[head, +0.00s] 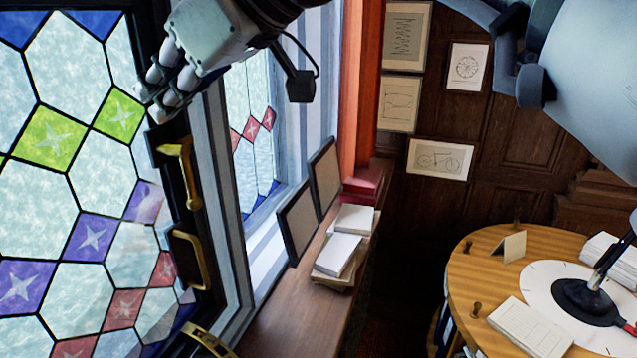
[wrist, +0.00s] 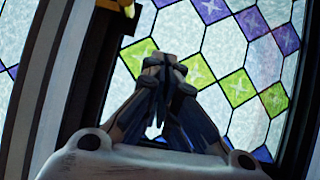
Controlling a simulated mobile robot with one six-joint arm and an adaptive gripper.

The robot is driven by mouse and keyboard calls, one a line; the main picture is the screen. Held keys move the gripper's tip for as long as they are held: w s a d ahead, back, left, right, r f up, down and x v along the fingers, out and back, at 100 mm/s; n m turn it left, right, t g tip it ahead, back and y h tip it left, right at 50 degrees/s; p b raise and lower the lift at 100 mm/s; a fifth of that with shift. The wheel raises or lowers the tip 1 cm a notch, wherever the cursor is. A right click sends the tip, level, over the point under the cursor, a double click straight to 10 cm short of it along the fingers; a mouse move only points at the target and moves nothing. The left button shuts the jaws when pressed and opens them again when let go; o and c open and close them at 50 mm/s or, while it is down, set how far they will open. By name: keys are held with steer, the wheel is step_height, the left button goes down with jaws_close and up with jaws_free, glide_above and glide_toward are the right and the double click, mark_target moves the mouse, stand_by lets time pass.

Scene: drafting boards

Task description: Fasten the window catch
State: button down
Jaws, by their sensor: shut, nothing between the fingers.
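The leaded stained-glass window (head: 65,170) fills the left of the head view, in a dark frame. On the frame's right edge sits a brass catch (head: 188,175), a bent lever hanging downward. Below it is a brass loop handle (head: 190,258). My gripper (head: 158,100) is shut and empty, in front of the glass, above and slightly left of the catch, apart from it. In the wrist view my gripper (wrist: 162,65) has its fingertips together before green and purple panes; a brass piece (wrist: 116,5) shows at the top edge. Whether the window is fully closed I cannot tell.
Another brass piece (head: 207,340) shows at the bottom edge. A wooden ledge (head: 300,320) holds paper stacks (head: 338,253) and leaning dark-framed panels (head: 298,222). A round wooden table (head: 470,270) with papers and a lamp stands at right.

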steer(key=d+f+v, duration=0.1)
steer(key=v, duration=0.5)
steer(key=s+d+f+m+h+b, duration=0.2)
steer(key=d+f+m+b, duration=0.1)
steer(key=f, duration=1)
steer(key=s+d+f+m+h+b, duration=0.3)
steer(key=d+f, duration=0.5)
steer(key=f, duration=0.5)
steer(key=s+d+f+m+h+b, duration=0.2)
steer(key=d+f+m+b, duration=0.3)
steer(key=f, duration=0.8)
steer(key=shift+s+d+t+h+b, duration=0.3)
steer(key=shift+d+h+b, duration=0.2)
steer(key=shift+d+b, duration=0.1)
steer(key=shift+f, duration=0.1)
steer(key=s+d+f+m+h+b, duration=0.1)
steer(key=s+d+f+b, duration=0.1)
steer(key=f, duration=0.5)
steer(key=s+d+f+m+h+b, duration=0.1)
steer(key=s+d+f+m+b, duration=0.1)
steer(key=f, duration=0.5)
steer(key=shift+s+d+f+g, duration=0.4)
steer(key=shift+s+d, duration=0.4)
steer(key=shift+s, duration=0.4)
steer(key=shift+a, duration=0.15)
